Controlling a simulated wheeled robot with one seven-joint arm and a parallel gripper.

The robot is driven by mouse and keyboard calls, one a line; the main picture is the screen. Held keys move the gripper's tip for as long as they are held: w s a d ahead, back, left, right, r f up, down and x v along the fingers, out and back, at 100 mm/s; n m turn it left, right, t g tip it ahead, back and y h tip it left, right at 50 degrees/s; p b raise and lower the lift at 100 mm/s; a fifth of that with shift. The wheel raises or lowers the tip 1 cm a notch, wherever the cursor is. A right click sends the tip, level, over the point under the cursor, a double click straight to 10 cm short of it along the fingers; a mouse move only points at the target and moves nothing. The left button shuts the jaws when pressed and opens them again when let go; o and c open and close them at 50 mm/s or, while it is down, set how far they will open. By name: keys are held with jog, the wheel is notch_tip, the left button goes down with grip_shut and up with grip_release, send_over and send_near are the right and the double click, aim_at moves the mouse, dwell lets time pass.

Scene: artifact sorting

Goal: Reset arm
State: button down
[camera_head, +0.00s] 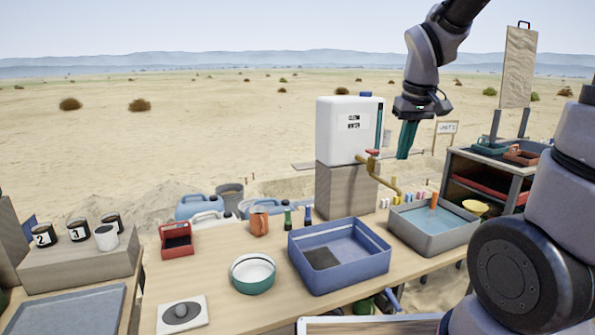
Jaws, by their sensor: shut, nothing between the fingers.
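My gripper (406,140) hangs from my arm at the upper right, pointing down. Its teal fingers are together and hold nothing. It is in the air to the right of the white water tank (347,140) and above the grey tray of blue water (432,246). It appears clear of the table, though its exact depth is hard to tell. My arm's lower links fill the right edge and hide part of the scene there.
A blue bin (338,285), a teal-rimmed bowl (253,272) and a red box (177,240) stand on the wooden table (222,308). Numbered black cups (78,230) stand on a block at left. A cart (490,185) with trays stands behind at right. Open desert lies beyond.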

jog(key=s+r+m+t+y, duration=0.1)
jog(key=s+r+m+t, duration=0.3)
jog(key=s+r, duration=0.6)
jog(key=shift+s+d+r+m+y, duration=0.15)
jog(key=shift+s+r+m+y, duration=0.2)
jog(key=shift+s+m, duration=0.55)
jog(key=c, duration=1.5)
grip_release()
jog(key=shift+f, duration=0.1)
jog(key=shift+c, duration=0.2)
